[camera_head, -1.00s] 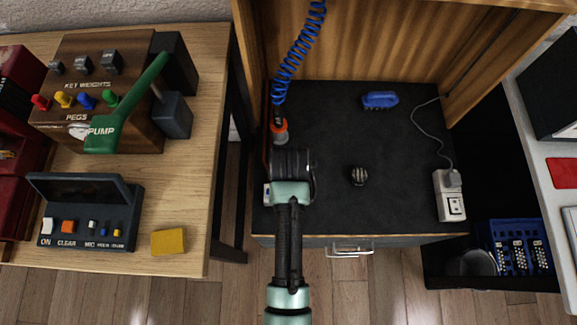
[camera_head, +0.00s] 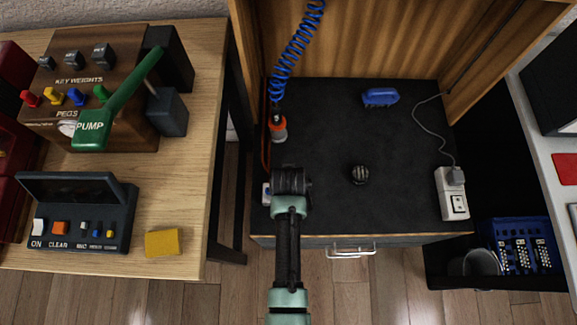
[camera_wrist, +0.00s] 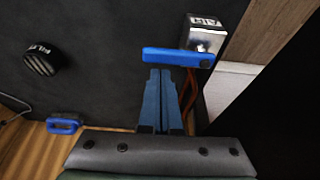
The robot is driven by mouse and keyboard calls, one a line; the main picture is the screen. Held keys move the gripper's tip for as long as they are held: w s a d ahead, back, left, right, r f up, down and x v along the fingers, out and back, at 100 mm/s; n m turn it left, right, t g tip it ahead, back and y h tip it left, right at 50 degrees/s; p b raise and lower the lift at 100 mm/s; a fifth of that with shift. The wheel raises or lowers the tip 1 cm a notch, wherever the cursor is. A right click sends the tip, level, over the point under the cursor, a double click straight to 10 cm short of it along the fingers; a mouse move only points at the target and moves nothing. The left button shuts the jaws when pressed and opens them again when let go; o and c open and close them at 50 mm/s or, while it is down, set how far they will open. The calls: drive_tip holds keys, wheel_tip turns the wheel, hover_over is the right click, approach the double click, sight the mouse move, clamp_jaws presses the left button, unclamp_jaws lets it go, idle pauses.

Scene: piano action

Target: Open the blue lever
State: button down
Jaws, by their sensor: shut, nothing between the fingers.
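The blue lever (camera_wrist: 178,57) is a flat bar in the wrist view, reaching left from a silver box (camera_wrist: 204,36) with a dark label reading "AIR". In the head view, the box (camera_head: 267,194) shows only as a small pale piece at the left front of the black top, mostly hidden by my arm. My gripper (camera_wrist: 160,73) is shut and empty, its two fingers side by side. The fingertips lie right by the lever's lower edge in the wrist view, near its middle. I cannot tell whether they touch it. In the head view my wrist hides the fingers.
A dark round knob-like object (camera_head: 359,175) and a blue brush (camera_head: 380,97) stand on the black top (camera_head: 330,120). A blue coiled hose (camera_head: 293,45) with an orange end hangs at the back left. A power strip (camera_head: 452,193) lies at the right.

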drive_tip(key=shift+s+d+m+h+p, duration=0.1)
drive_tip(key=shift+s+m+h+p, duration=0.45)
drive_tip(key=shift+m, duration=0.55)
idle(0.3)
drive_tip(key=shift+s+m+p, duration=0.45)
drive_tip(key=shift+m+p, duration=0.15)
drive_tip(key=shift+m, duration=0.2)
drive_tip(key=m, duration=0.1)
drive_tip(key=s+m+h, duration=0.1)
drive_tip(key=m, duration=0.1)
drive_tip(key=m+g+p, duration=0.1)
drive_tip(key=shift+s+a, duration=0.2)
drive_tip(key=shift+s, duration=0.2)
drive_tip(key=m, duration=0.2)
drive_tip(key=s+m+h, duration=0.1)
drive_tip(key=m, duration=0.1)
drive_tip(key=shift+s+a+g, duration=0.15)
drive_tip(key=shift+a+g, duration=0.25)
drive_tip(key=m, duration=0.1)
drive_tip(key=s+a+m, duration=0.1)
drive_tip(key=m+g, duration=0.1)
drive_tip(key=shift+s+a+m+h+b, duration=0.15)
drive_tip(key=shift+a+m+h+b, duration=0.1)
drive_tip(key=shift+m+h+b, duration=0.15)
drive_tip(key=shift+w+a+b, duration=0.25)
drive_tip(key=shift+w+b, duration=0.15)
drive_tip(key=shift+w, duration=0.4)
